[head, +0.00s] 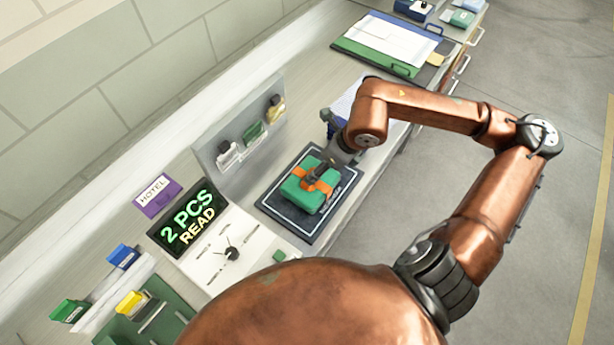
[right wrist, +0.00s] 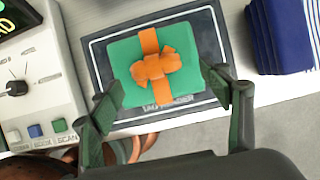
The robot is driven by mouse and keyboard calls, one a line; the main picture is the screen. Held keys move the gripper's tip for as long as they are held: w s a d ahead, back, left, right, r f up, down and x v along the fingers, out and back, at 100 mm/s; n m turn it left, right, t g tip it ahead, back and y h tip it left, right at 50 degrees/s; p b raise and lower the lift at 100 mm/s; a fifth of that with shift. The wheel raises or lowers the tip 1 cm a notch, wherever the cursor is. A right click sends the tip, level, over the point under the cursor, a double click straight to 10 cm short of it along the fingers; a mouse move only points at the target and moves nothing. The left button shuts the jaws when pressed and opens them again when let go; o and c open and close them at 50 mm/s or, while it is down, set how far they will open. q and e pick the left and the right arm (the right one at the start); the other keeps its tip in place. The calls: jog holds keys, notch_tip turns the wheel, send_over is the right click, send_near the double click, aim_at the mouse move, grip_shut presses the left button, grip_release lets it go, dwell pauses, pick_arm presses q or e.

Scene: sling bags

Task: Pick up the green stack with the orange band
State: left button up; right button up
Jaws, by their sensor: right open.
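The green stack (head: 302,196) is a flat block with an orange band (right wrist: 149,42) tied in a bow on top. It lies on a dark mat with a white border line (head: 268,207), which also shows in the right wrist view (right wrist: 98,52). My right gripper (head: 318,172) is above the stack, partly hiding it in the head view. In the right wrist view its two dark green fingers (right wrist: 165,84) are spread wide, at the left and right sides of the stack's near part. Nothing is held. I cannot tell the finger height. My left gripper is not in view.
A blue striped folded cloth (right wrist: 287,35) lies right of the mat. A panel with small items (head: 240,125) stands behind it. A lit "2 PCS READ" display (head: 188,217) and a white dial unit (head: 215,262) are to the left. The counter's front edge is close to the mat.

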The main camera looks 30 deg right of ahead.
jog(key=f, duration=0.1)
jog(key=w+a+f, duration=0.1)
jog(key=shift+a+f, duration=0.2)
jog(key=shift+f, duration=0.2)
jog(key=shift+x, duration=1.2)
jog(key=shift+w+a+f, duration=0.1)
jog(key=shift+f, duration=0.35)
jog(key=c, duration=0.9)
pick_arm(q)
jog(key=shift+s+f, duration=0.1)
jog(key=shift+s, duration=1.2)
pick_arm(e)
grip_shut()
